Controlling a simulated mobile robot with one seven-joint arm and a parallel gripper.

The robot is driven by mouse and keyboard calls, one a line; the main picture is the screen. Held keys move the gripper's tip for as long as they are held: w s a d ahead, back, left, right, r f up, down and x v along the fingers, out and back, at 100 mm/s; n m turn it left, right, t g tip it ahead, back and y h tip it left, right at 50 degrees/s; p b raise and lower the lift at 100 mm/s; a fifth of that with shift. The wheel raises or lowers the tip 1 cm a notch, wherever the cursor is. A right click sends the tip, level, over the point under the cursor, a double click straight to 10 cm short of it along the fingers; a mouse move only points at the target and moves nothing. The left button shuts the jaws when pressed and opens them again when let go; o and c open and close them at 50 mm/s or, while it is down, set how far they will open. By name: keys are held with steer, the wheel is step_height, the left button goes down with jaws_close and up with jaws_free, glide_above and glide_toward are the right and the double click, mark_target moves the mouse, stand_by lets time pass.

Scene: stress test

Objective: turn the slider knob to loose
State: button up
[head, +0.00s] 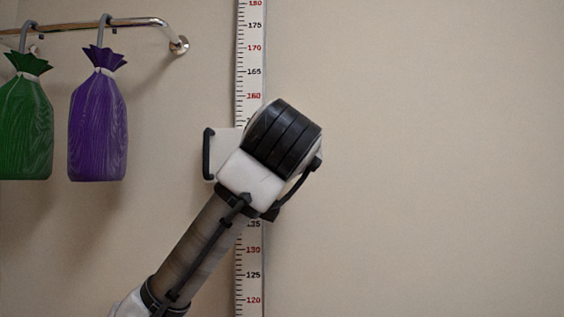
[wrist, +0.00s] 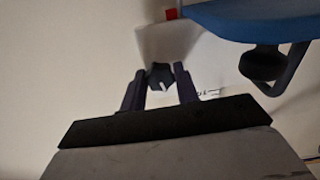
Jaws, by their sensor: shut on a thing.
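The slider knob (wrist: 155,73) is small, dark and many-sided with a pale mark, seen in the wrist view. It sits on the front of a white slider body (wrist: 160,43). My gripper (wrist: 161,74) has its two dark fingers on either side of the knob and is shut on it. In the head view the white slider body (head: 228,148) shows left of my wrist, on the upright height scale (head: 247,60). My arm's end covers the knob and the fingers there. I cannot read the knob's markings.
A blue plate (wrist: 245,18) juts out at the upper right of the wrist view, with a dark bracket under it. A green bag (head: 25,125) and a purple bag (head: 98,130) hang from a metal rail (head: 130,22) at left. The wall to the right is bare.

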steer(key=shift+n+b, duration=1.4)
steer(key=shift+n, duration=6.3)
steer(key=o, duration=0.9)
steer(key=shift+o, duration=0.2)
steer(key=s+b, duration=0.7)
steer(key=s, duration=0.7)
steer(key=shift+b, duration=0.35)
